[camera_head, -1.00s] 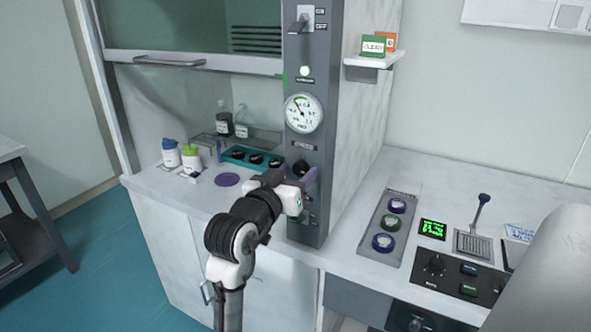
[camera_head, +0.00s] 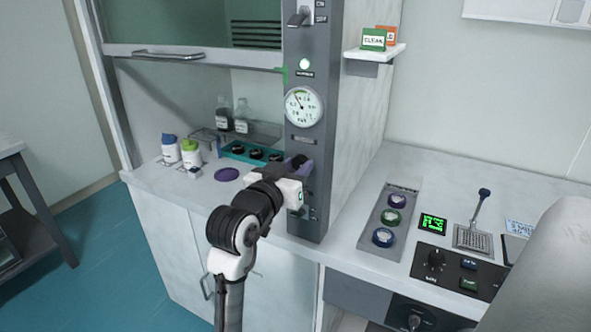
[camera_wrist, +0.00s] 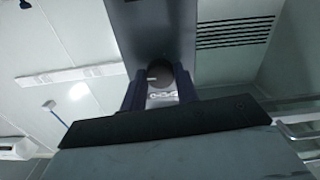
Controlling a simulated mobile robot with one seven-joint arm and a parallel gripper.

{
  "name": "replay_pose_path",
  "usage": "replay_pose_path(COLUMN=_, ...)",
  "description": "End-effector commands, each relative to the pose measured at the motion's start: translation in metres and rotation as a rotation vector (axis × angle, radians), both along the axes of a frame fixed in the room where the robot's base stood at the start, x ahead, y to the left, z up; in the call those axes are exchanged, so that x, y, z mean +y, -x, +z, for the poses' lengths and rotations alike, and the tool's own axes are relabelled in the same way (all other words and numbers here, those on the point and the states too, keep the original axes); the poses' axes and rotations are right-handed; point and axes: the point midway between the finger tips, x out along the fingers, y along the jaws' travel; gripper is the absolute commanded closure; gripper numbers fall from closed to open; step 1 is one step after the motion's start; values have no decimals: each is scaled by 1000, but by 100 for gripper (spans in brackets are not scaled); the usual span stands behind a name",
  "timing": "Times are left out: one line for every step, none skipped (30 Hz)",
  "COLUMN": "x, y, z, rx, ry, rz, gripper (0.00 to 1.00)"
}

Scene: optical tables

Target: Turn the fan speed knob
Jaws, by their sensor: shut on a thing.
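The fan speed knob (camera_wrist: 160,73) is a dark round knob with a light mark on its left side, on the grey control column (camera_head: 314,140). In the wrist view it sits between the two dark fingers of my gripper (camera_wrist: 160,85), which are shut on it. In the head view my gripper (camera_head: 300,165) is at the column's front, below the round gauge (camera_head: 304,106). My gripper and wrist hide most of the knob there.
A lit green lamp (camera_head: 305,64) and a switch (camera_head: 298,18) are higher on the column. A teal tray (camera_head: 252,153) with dark round things, white bottles (camera_head: 190,154) and a purple disc (camera_head: 227,174) are on the hood's worktop. A button panel (camera_head: 390,216) lies on the right counter.

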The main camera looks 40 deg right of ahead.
Motion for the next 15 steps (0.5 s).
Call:
replay_pose_path(x=0, y=0, z=-2, rx=-21, ry=-9, rz=1, gripper=92)
replay_pose_path(x=0, y=0, z=-2, rx=-35, ry=-15, rz=1, gripper=92)
replay_pose_path(x=0, y=0, z=-2, rx=-57, ry=-24, rz=0, gripper=92)
replay_pose_path(x=0, y=0, z=-3, rx=-74, ry=-31, rz=0, gripper=92)
replay_pose_path(x=0, y=0, z=-3, rx=-92, ry=-38, rz=0, gripper=92)
replay_pose_path(x=0, y=0, z=-3, rx=-118, ry=-50, rz=0, gripper=92)
replay_pose_path(x=0, y=0, z=-3, rx=-139, ry=-57, rz=0, gripper=92)
replay_pose_path(x=0, y=0, z=-3, rx=-158, ry=-65, rz=0, gripper=92)
replay_pose_path(x=1, y=0, z=-3, rx=-185, ry=-77, rz=0, gripper=92)
replay_pose_path(x=1, y=-1, z=-3, rx=-202, ry=-84, rz=0, gripper=92)
replay_pose_path(x=0, y=0, z=-3, rx=-223, ry=-92, rz=0, gripper=92)
replay_pose_path(x=0, y=0, z=-3, rx=-248, ry=-103, rz=0, gripper=92)
replay_pose_path(x=0, y=0, z=-3, rx=-266, ry=-110, rz=-1, gripper=92)
replay_pose_path(x=0, y=0, z=-3, rx=-283, ry=-117, rz=-1, gripper=92)
replay_pose_path(x=0, y=0, z=-3, rx=-305, ry=-126, rz=0, gripper=92)
